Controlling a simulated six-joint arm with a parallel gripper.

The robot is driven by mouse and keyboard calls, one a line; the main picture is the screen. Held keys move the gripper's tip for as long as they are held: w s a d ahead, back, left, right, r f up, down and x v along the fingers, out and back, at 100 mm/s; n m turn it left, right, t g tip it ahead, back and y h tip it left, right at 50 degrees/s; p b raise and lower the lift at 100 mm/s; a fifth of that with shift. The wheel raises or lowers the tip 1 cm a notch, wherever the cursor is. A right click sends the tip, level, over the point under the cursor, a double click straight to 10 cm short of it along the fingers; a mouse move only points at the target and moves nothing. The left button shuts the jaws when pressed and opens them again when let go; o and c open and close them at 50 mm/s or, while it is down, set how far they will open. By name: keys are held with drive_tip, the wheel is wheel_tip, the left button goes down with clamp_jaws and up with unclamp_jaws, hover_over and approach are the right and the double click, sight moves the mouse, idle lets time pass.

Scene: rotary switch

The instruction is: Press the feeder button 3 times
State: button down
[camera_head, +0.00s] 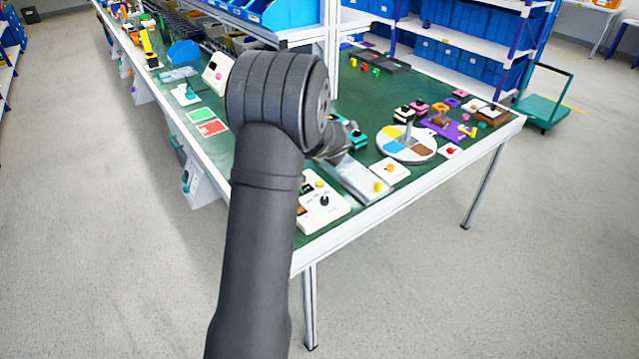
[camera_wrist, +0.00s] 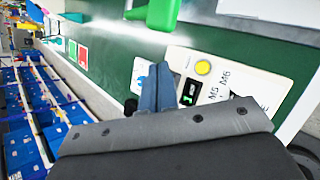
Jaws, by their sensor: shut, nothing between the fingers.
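A white panel box (camera_head: 326,212) with a yellow button (camera_head: 319,183) and a black knob (camera_head: 325,201) sits at the table's front edge, partly behind my arm. In the wrist view the panel (camera_wrist: 262,88) shows its yellow button (camera_wrist: 203,67), a small green-lit display and printed labels. I cannot tell which yellow button is the feeder's. My gripper (camera_wrist: 158,68) is shut and empty, over the panel's left part beside its yellow button. In the head view my arm hides the fingertips.
Green and red cards (camera_head: 206,121) lie left of my arm. A green object (camera_wrist: 155,12) shows at the wrist view's top edge.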

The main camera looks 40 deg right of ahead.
sight(320, 185)
drive_tip(key=shift+f, duration=0.1)
drive_tip(key=shift+f, duration=4.3)
drive_tip(key=shift+f, duration=0.1)
drive_tip(key=shift+f, duration=0.35)
drive_tip(key=shift+f, duration=0.45)
drive_tip(key=shift+r, duration=0.85)
drive_tip(key=shift+r, duration=2.55)
